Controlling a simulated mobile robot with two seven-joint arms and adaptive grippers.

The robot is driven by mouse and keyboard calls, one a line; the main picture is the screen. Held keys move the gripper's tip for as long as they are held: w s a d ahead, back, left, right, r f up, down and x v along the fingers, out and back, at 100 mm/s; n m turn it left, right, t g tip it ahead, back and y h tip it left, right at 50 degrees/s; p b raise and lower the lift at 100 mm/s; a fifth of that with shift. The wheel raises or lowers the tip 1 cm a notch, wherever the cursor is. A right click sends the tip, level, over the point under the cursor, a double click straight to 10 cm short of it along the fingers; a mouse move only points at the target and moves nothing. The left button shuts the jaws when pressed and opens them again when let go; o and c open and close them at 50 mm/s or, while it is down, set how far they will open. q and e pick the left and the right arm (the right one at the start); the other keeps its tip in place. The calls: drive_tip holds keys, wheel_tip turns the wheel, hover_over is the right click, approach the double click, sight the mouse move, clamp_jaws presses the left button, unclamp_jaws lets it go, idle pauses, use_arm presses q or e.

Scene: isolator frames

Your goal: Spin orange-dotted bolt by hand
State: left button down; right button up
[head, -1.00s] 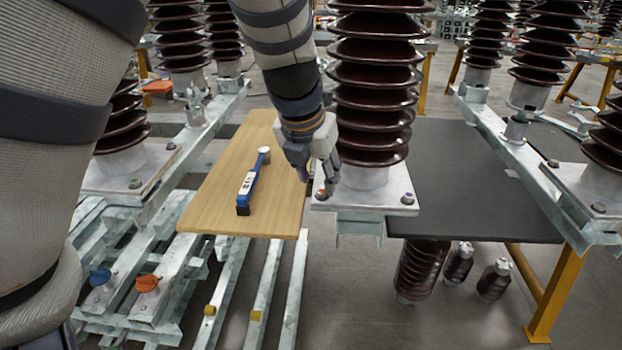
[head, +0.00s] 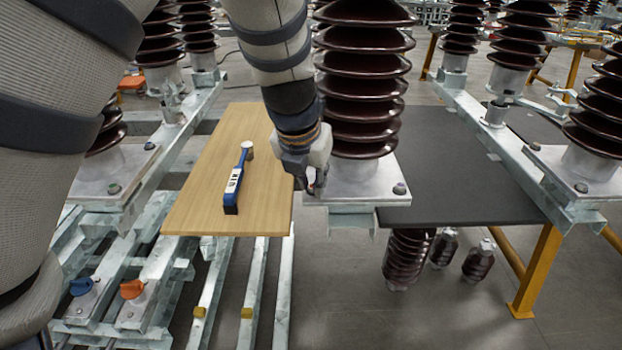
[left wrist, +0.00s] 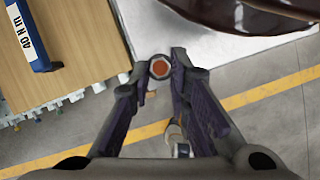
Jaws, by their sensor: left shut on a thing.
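The orange-dotted bolt (left wrist: 160,68) shows in the left wrist view as a hex head with an orange top, at the edge of the pale metal base plate (left wrist: 210,47). My left gripper (left wrist: 159,72) has its two fingertips on either side of the bolt head and is shut on it. In the head view, my left gripper (head: 316,188) reaches down to the near left corner of the base plate (head: 350,192) under the brown insulator (head: 362,90). It hides the bolt there. My right gripper is not in view.
A blue and white torque wrench (head: 236,182) lies on the wooden board (head: 205,205) left of the gripper. Another bolt (head: 399,188) sits at the plate's right corner. A dark board (head: 455,175) lies to the right. The ribbed insulator rises close beside the gripper.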

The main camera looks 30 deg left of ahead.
use_arm(q)
drive_tip(key=shift+m+h, duration=0.3)
drive_tip(key=shift+m, duration=0.3)
drive_tip(key=shift+a+m+h, duration=0.15)
drive_tip(key=shift+m+h, duration=0.3)
drive_tip(key=shift+m, duration=0.75)
drive_tip(key=shift+a+m+h, duration=0.15)
drive_tip(key=shift+m+h, duration=0.3)
drive_tip(key=shift+m, duration=0.75)
drive_tip(key=c, duration=1.5)
unclamp_jaws()
drive_tip(key=v, duration=1.2)
drive_tip(key=shift+w, duration=0.1)
